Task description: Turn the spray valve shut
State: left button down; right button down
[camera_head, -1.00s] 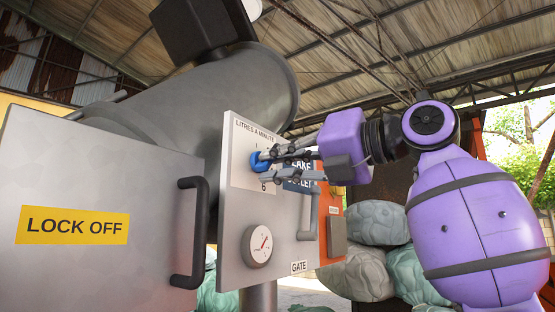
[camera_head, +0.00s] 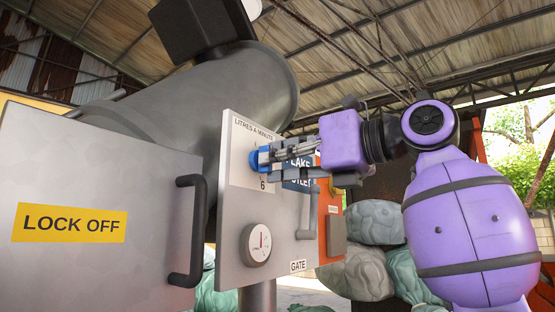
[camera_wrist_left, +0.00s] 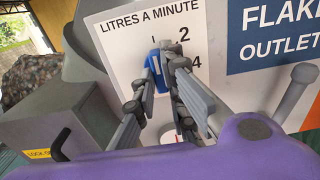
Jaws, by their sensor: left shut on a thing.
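The spray valve is a small blue knob (camera_head: 255,161) on the grey panel, over a white "LITRES A MINUTE" dial plate (camera_head: 243,185). The knob also shows in the left wrist view (camera_wrist_left: 154,66), below the dial's lettering, with a pale mark on its face. My left gripper (camera_head: 266,161) reaches it from the right and is shut on it; its fingers (camera_wrist_left: 164,72) hide part of the knob and dial. The numbers 2 and 4 show in the wrist view and 6 in the head view. My right gripper is not in view.
A round gauge (camera_head: 256,244) sits below the dial. A grey handle (camera_head: 309,210) and a blue sign (camera_head: 299,173) are close beside my gripper. A "LOCK OFF" door (camera_head: 70,190) with a black handle (camera_head: 189,231) stands at the left. Wrapped bundles (camera_head: 375,222) lie behind.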

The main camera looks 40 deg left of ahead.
pick_arm(q)
jog(key=shift+f, duration=0.15)
dwell(0.3)
jog(key=c, duration=1.8)
grip_release()
jog(key=w+d, duration=0.1)
jog(key=d, duration=1.1)
jog(key=shift+w, duration=0.15)
